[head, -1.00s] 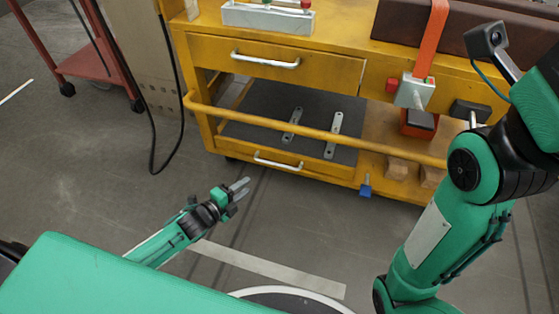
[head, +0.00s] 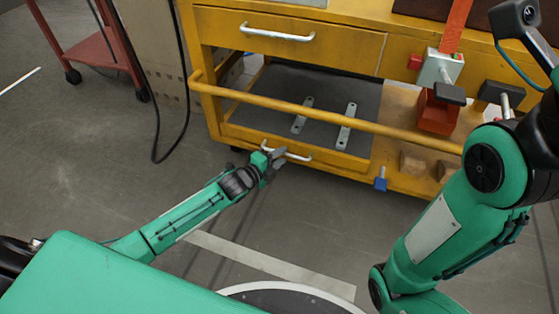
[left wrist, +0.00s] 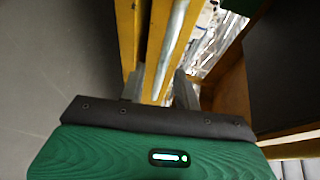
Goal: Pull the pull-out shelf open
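The pull-out shelf (head: 268,92) is a dark panel low in the yellow cart, with a yellow front and a pale bar handle (head: 298,156). My left gripper (head: 278,158) is at the left part of this handle, and its fingers hide that part. In the left wrist view, the handle (left wrist: 172,40) runs between the two fingers of the gripper (left wrist: 160,92). The fingers stand apart with room around the bar, so the gripper looks open. My right arm shows at the right; its gripper is not in view.
Two metal plates (head: 345,128) lie on the shelf. A yellow rail (head: 300,117) crosses in front, above the handle. A closed drawer (head: 280,40) is above. A blue item (head: 380,183) hangs at the lower right. The floor before the cart is clear.

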